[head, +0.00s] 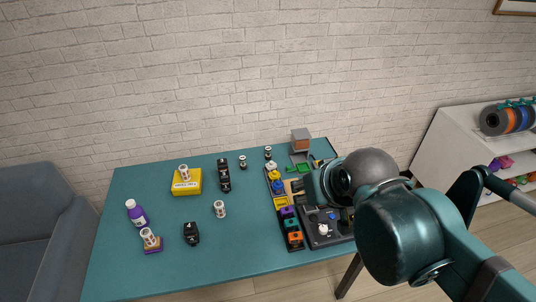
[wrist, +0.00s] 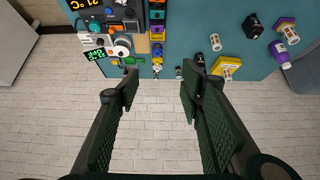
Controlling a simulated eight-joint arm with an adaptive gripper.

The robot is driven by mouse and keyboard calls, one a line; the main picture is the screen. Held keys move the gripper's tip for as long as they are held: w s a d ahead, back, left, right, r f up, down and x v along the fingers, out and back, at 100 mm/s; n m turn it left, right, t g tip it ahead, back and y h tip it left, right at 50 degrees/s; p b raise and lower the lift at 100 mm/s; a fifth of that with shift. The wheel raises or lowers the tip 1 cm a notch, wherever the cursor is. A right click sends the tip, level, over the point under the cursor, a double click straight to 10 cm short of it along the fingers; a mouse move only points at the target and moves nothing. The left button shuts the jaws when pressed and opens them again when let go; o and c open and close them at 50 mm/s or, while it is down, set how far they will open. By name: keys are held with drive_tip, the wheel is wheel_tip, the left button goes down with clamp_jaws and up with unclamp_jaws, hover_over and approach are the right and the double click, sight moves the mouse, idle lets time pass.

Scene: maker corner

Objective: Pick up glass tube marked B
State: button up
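Several small white cylinders with dark ends, likely the glass tubes, stand about the teal table; I cannot read a B on any. In the head view one tube (head: 219,209) stands mid-table, one (head: 184,172) on a yellow box, one (head: 148,237) on a purple block, and two, (head: 243,162) and (head: 268,152), near the back edge. In the wrist view the mid-table tube (wrist: 215,42) and the yellow-box tube (wrist: 225,73) show right of my gripper (wrist: 160,90). My gripper is open and empty, its fingers well apart. In the head view my arm hides it.
The yellow box (head: 187,187), a purple bottle (head: 137,215), a black device (head: 191,234) and a black strip (head: 224,175) stand on the table (head: 125,272). A rack of coloured pieces (head: 284,212) and dark equipment crowd the right side.

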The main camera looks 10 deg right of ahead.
sight(267, 150)
drive_tip(key=shift+w, duration=0.1)
idle(0.6)
drive_tip(key=w+d+f+m+h+b, duration=0.1)
drive_tip(key=w+f+h, duration=0.1)
drive_tip(key=w, duration=0.8)
drive_tip(key=w+d+f+m+t+h+b, duration=0.1)
drive_tip(key=w+d+f+m+b, duration=0.1)
drive_tip(key=w, duration=0.8)
drive_tip(key=w+d+f+m+h+b, duration=0.1)
drive_tip(key=w+f+h, duration=0.1)
drive_tip(key=w, duration=0.9)
drive_tip(key=w+a+f+m+t+h+b, duration=0.1)
drive_tip(key=w+a+f, duration=0.1)
drive_tip(key=w+f, duration=0.4)
drive_tip(key=w+a+f+m+t+h+b, duration=0.1)
drive_tip(key=w+a+f, duration=0.1)
drive_tip(key=w+f, duration=0.5)
drive_tip(key=w+a+f+t+b, duration=0.1)
drive_tip(key=w+a+f+b, duration=0.1)
drive_tip(key=w+f, duration=0.4)
drive_tip(key=shift+w+f+m+h, duration=0.25)
drive_tip(key=shift+w+m+h, duration=0.15)
drive_tip(key=shift+w, duration=0.65)
drive_tip(key=shift+f, duration=0.15)
